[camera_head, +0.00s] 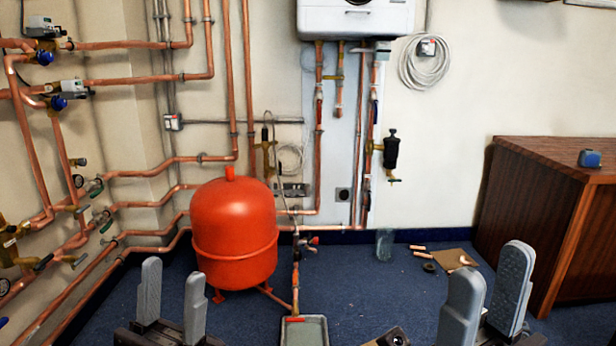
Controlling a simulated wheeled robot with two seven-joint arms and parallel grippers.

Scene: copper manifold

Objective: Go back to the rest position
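My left gripper (172,302) is at the bottom left of the head view, its two grey fingers apart with nothing between them. My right gripper (487,295) is at the bottom right, its two grey fingers also apart and empty. Both point upward in the picture and appear clear of the pipes and the red tank. The lower parts of both grippers are cut off by the bottom edge.
A red tank (233,232) stands on the blue carpet (345,280) before copper pipes (150,205). A white boiler (356,18) hangs above. A grey tray (304,332) lies at the bottom centre. A wooden cabinet (530,215) stands right, with a blue object (589,158) on top.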

